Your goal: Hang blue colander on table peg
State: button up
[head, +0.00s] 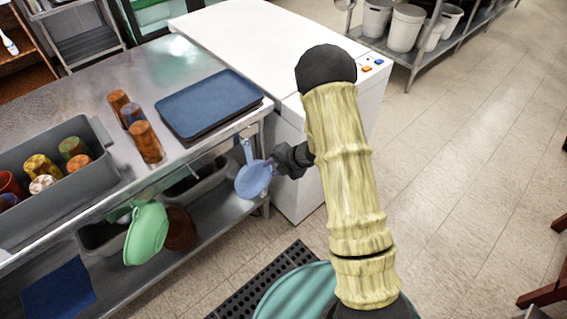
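The blue colander (253,181) is at the right end of the steel table's front edge, below the tabletop. Its bowl hangs down and its narrow handle (247,151) points up toward the edge. My gripper (272,164) is at the colander's right side, with its fingertips closed at the rim. The peg is too small and too covered by the handle to make out, so I cannot tell whether the handle is on it. A green colander (146,234) hangs farther left along the same edge, with a brown one (180,229) beside it.
The steel table (190,72) holds a stack of blue trays (208,103), several tumblers (147,142) and a grey bin (101,189) of cups. A white machine (255,38) stands close behind my gripper. Bins sit on the lower shelf. Open floor lies to the right.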

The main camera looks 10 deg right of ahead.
jog(key=v, duration=0.5)
jog(key=shift+d, duration=0.1)
jog(key=shift+r, duration=0.1)
jog(key=s+d+r+m+t+h+p, duration=0.15)
jog(key=d+r+m+h+p, duration=0.4)
jog(key=r+m, duration=0.8)
jog(key=s+r+m+g+h+p, duration=0.1)
jog(key=s+r+m, duration=0.4)
jog(key=s+m, duration=0.2)
jog(key=s+d+r+m+g+p, duration=0.1)
jog(key=s+r+m+g, duration=0.1)
jog(key=s+r+m, duration=0.3)
jog(key=s+m, duration=0.3)
jog(key=s, duration=0.3)
jog(key=shift+d+h, duration=0.2)
jog(key=shift+h, duration=0.15)
jog(key=shift+g, duration=0.25)
jog(key=shift+w, duration=0.1)
